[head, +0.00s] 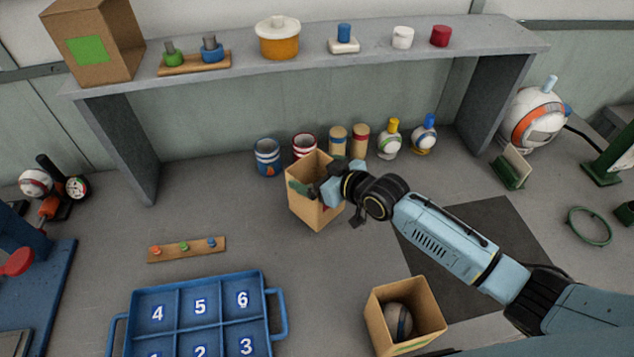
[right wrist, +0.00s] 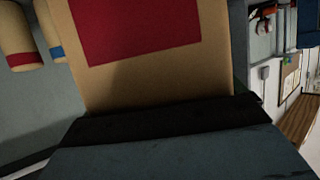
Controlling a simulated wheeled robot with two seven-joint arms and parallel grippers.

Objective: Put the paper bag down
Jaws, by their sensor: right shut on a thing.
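A brown open-topped paper bag (head: 312,212) stands upright near the middle of the head view, in front of the shelf. My right gripper (head: 322,190) is shut on its right side near the rim. In the right wrist view the bag (right wrist: 95,85) fills the middle, with a dark red patch on its face, and dark finger parts cover its lower part. I cannot tell whether its base touches the table. The inside of the bag is mostly hidden. My left gripper is not in view.
Several cans and bottles (head: 338,140) stand close behind the bag. A second open bag (head: 430,312) holding a ball (head: 398,321) stands at front right. A blue numbered tray (head: 278,316) and a wooden strip (head: 190,250) lie at left. Grey table is clear between them.

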